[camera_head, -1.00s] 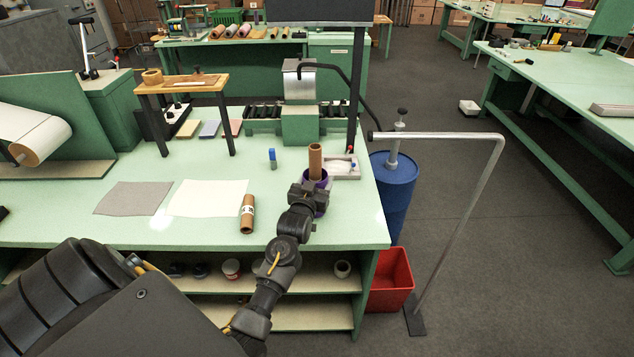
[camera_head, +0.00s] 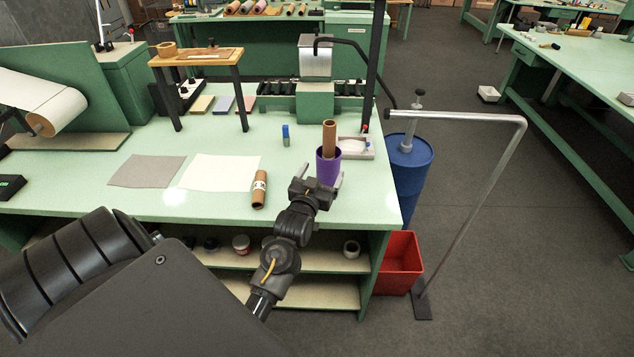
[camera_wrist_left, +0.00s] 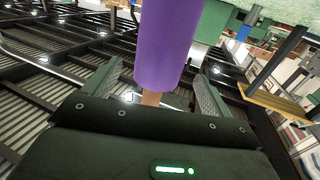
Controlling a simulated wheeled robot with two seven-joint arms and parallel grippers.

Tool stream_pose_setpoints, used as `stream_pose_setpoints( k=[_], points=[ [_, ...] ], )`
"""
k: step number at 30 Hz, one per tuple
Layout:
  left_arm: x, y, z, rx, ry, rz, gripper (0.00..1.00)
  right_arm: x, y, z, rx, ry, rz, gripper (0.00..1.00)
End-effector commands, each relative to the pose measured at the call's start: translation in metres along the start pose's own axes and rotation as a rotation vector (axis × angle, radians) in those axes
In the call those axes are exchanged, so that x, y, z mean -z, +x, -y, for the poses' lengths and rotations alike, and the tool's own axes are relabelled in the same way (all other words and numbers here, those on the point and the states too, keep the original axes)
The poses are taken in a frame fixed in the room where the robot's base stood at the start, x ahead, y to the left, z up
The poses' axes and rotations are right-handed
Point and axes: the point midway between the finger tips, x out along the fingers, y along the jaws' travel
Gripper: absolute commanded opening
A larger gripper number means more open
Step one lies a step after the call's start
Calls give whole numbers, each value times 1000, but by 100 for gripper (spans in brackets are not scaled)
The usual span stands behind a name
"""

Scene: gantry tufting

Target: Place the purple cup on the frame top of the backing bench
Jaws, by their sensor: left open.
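The purple cup (camera_head: 328,168) stands on the green bench (camera_head: 222,207) near its right end. A brown cardboard tube (camera_head: 329,134) stands up out of it. My left gripper (camera_head: 318,186) is open at the near side of the cup. In the left wrist view the cup (camera_wrist_left: 166,42) lies ahead between the two spread fingers (camera_wrist_left: 155,92); I cannot tell whether they touch it. A small raised frame with a wooden top (camera_head: 196,57) stands at the back of this bench, holding a brown ring (camera_head: 167,49). My right gripper is not in view.
A lying cardboard roll (camera_head: 259,190) and white sheet (camera_head: 220,172) are left of the cup. A pale tray (camera_head: 356,148) is just behind right, and a blue-topped block (camera_head: 286,135) behind left. A dark post (camera_head: 376,65) and metal rail (camera_head: 455,117) stand right.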

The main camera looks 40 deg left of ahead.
Motion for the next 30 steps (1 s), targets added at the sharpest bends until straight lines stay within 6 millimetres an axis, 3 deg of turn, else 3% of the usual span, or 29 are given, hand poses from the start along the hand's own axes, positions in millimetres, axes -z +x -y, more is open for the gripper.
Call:
stream_pose_setpoints(
  k=[3, 9, 30],
  points=[
    [-2, -21, 0, 0, 0, 1, 84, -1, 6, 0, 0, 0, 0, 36],
    [0, -40, 0, -1, 0, 0, 84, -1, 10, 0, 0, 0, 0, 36],
    [-5, -46, -3, -15, 6, 29, 84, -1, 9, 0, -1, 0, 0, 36]
  ],
)
